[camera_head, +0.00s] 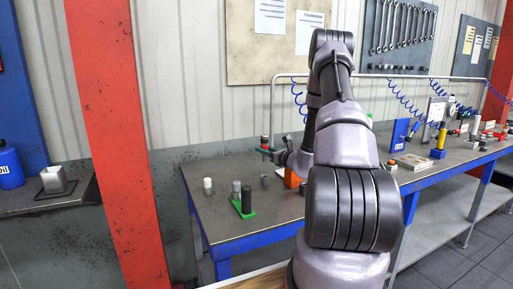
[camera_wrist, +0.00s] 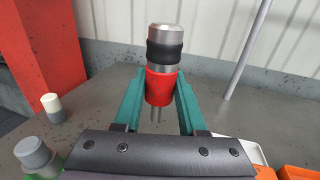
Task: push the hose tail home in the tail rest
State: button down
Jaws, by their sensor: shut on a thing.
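My gripper (camera_wrist: 160,86) has its two teal fingers closed on the red collar of an upright fitting (camera_wrist: 163,50), which I take to be the hose tail. It has a silver top, a black ring, a red band and a thin metal stem below. In the head view the fitting (camera_head: 265,141) shows small at my gripper (camera_head: 272,151), above the far left part of the bench. I cannot pick out the tail rest for certain.
On the blue-framed bench (camera_head: 300,208), a green base (camera_head: 243,211) holds grey and dark cylinders, with a white-topped post (camera_head: 207,186) beside it. An orange block (camera_head: 292,179) stands near my arm. A bent grey rail (camera_head: 272,110) rises behind.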

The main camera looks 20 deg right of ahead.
aim_at(265, 160)
jog(key=shift+w+d+r, duration=0.1)
jog(key=shift+w+d, duration=0.2)
jog(key=shift+f, duration=2.75)
jog(key=shift+f, duration=0.15)
jog(key=shift+f, duration=0.4)
jog(key=shift+f, duration=0.25)
jog(key=shift+f, duration=0.5)
jog(key=shift+f, duration=0.1)
